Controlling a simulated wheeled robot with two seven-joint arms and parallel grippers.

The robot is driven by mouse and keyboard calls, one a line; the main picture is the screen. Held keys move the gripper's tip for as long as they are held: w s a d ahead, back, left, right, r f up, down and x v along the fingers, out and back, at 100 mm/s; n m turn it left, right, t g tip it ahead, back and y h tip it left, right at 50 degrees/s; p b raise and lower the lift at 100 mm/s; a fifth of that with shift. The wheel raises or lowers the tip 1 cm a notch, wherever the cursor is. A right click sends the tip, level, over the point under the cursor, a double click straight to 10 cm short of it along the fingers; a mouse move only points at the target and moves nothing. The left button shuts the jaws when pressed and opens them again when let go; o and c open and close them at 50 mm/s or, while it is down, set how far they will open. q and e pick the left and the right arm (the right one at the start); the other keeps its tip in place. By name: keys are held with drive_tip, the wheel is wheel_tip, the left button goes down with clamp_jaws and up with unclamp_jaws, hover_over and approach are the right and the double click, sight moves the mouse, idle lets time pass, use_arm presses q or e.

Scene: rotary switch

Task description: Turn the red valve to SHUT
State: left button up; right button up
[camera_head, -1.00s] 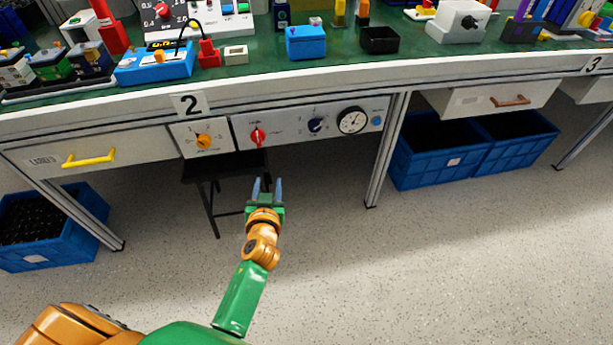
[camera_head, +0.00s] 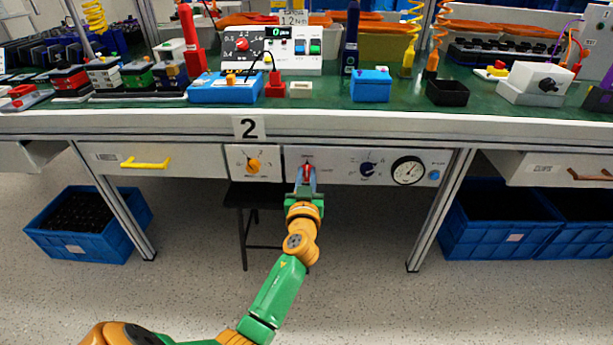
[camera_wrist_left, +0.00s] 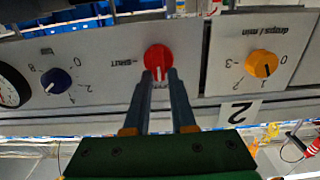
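The red valve (camera_head: 307,170) is a knob on the grey panel under bench 2. It also shows in the upside-down left wrist view (camera_wrist_left: 158,58), where its pale pointer mark lies between my fingertips. In the head view the knob stands upright, pointing up. The "SHUT" label (camera_wrist_left: 124,62) is beside the knob, left in the wrist view. My left gripper (camera_head: 306,182) faces the panel, with its two fingers on either side of the knob and a gap between them. The fingers partly cover the knob; contact cannot be told. My right gripper is not in view.
An orange knob (camera_head: 253,165) is left of the valve; a blue knob (camera_head: 368,169) and a dial gauge (camera_head: 408,171) are right. The bench edge (camera_head: 340,128) overhangs above. A dark stool (camera_head: 246,198) stands below. Bench legs stand on both sides.

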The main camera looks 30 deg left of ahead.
use_arm(q)
clamp_jaws()
drive_tip(key=shift+d+m, duration=0.1)
drive_tip(key=shift+m, duration=0.2)
drive_tip(key=m, duration=0.2)
drive_tip(key=shift+w+d+f+m+b, duration=0.1)
drive_tip(key=shift+d+m+b, duration=0.05)
drive_tip(key=shift+m+b, duration=0.2)
drive_tip(key=shift+m, duration=0.95)
drive_tip(key=shift+w+d+f+m, duration=0.15)
drive_tip(key=shift+f+m, duration=0.1)
drive_tip(key=shift+m, duration=1.85)
drive_tip(key=shift+w+d+f+m, duration=0.1)
drive_tip(key=shift+d+f+m, duration=0.1)
drive_tip(key=shift+m, duration=1.9)
drive_tip(key=shift+w+d+f+m, duration=0.1)
drive_tip(key=shift+f+m, duration=0.15)
drive_tip(key=shift+m, duration=1.85)
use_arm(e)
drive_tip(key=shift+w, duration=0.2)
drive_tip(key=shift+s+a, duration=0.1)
